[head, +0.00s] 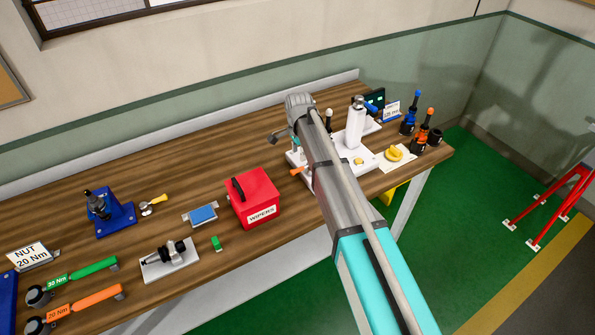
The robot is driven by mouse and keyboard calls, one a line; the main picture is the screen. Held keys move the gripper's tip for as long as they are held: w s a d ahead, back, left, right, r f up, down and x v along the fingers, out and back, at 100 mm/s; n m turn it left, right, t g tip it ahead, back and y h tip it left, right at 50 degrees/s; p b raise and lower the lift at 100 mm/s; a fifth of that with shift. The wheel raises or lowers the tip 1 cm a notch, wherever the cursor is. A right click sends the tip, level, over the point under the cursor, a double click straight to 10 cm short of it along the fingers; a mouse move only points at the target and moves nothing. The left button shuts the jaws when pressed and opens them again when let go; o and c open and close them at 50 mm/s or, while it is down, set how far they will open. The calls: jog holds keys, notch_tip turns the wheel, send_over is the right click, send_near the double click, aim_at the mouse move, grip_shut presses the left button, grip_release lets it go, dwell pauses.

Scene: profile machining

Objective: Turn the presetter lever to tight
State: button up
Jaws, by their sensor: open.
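The presetter is a white machine with an upright column (356,122) on a flat base (366,160), near the right end of the bench. My arm crosses in front of its left part and hides some of it. A small orange piece, possibly the lever (296,171), shows at the left front of the base; its setting cannot be read. My gripper (281,139) is above the base's left edge, below my grey wrist. It is open, small in view and partly hidden. I see nothing between its fingers, and it looks apart from the orange piece.
A red WIPERS box (254,199) stands left of the presetter. A blue fixture (112,216) and torque wrenches (85,300) are at left. Bare wood lies behind the box.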

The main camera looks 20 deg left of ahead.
aim_at(298, 168)
jog(key=shift+f+b, duration=3.25)
jog(key=shift+f, duration=0.25)
grip_shut()
jog(key=shift+a, duration=0.2)
jog(key=shift+d, duration=0.1)
jog(key=shift+s, duration=0.1)
